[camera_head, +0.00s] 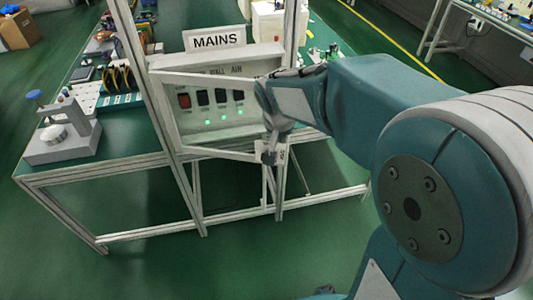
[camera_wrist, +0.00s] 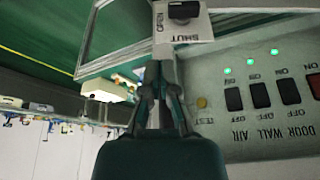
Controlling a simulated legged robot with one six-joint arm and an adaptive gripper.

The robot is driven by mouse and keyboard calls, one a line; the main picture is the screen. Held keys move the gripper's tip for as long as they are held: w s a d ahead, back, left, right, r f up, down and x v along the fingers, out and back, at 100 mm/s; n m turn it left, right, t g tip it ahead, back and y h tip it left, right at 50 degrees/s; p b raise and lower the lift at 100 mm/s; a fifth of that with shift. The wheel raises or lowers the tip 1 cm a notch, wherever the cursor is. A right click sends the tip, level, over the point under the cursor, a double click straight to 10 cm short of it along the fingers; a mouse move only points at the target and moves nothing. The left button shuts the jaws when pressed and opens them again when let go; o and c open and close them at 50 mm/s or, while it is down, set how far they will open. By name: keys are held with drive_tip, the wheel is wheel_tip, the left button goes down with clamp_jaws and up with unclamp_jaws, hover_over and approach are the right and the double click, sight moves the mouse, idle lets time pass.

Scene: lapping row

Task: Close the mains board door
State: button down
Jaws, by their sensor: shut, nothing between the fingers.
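The mains board (camera_head: 222,62) stands on the bench under a MAINS sign, with a red switch, black switches and lit green lamps. Its framed, see-through door (camera_head: 215,153) stands ajar, its free side at the right by my gripper (camera_head: 269,143). In the wrist view the board face (camera_wrist: 262,140) is upside down on the right, and the door frame (camera_wrist: 88,40) is at upper left. A pale latch plate marked SHUT (camera_wrist: 200,24) with a black knob (camera_wrist: 184,11) is just beyond my closed fingertips (camera_wrist: 158,72). I cannot tell whether they touch it.
A grey stand with a blue knob (camera_head: 62,135) is on the bench at left, near black reels (camera_head: 118,78). Aluminium posts (camera_head: 290,45) frame the board. Green floor is open in front of the bench (camera_head: 180,265). Another bench (camera_head: 490,22) is at upper right.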

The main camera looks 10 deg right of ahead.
drive_tip(key=w+d+n+y, duration=0.1)
drive_tip(key=w+d+n, duration=0.3)
drive_tip(key=w, duration=1)
drive_tip(key=shift+d+y, duration=0.3)
drive_tip(key=shift+d, duration=0.3)
drive_tip(key=shift+w+r, duration=0.15)
